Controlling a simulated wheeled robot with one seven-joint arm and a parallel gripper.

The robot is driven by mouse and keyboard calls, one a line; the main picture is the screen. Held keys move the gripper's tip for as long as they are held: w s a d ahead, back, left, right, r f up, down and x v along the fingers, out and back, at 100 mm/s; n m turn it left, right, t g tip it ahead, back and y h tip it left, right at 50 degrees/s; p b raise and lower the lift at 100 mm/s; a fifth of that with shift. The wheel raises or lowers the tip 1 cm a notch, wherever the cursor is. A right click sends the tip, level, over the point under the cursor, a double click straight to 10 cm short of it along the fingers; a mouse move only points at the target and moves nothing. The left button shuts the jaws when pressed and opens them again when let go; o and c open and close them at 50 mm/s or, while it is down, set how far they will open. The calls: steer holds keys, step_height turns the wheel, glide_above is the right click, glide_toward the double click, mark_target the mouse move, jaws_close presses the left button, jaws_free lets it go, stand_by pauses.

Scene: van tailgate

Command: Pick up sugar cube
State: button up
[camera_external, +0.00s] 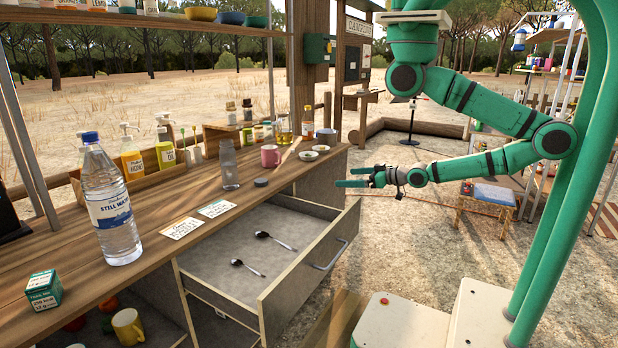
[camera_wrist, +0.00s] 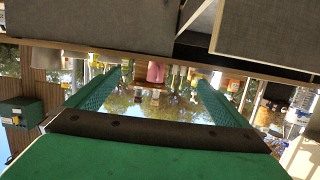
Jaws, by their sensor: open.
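I cannot make out a sugar cube in either view. Two small pale dishes (camera_external: 308,155) sit at the far right end of the wooden counter, and their contents are too small to tell. My gripper (camera_external: 346,178) is open and empty, in the air just off the counter's right end, with its fingers pointing left. In the wrist view the picture looks upside down, and my gripper (camera_wrist: 159,78) shows its two green fingers well apart. A pink mug (camera_wrist: 157,72) shows between them; it also stands on the counter (camera_external: 270,156) near the dishes.
An open drawer (camera_external: 335,240) with two spoons juts out below the counter (camera_external: 150,240). A water bottle (camera_external: 110,205), a clear jar (camera_external: 229,165), a dark lid (camera_external: 261,183), two cards and a small green box (camera_external: 44,290) stand or lie on the counter. Condiment bottles line its back.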

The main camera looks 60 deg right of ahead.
steer(key=shift+c, duration=0.3)
steer(key=c, duration=1.6)
steer(key=shift+o, duration=0.2)
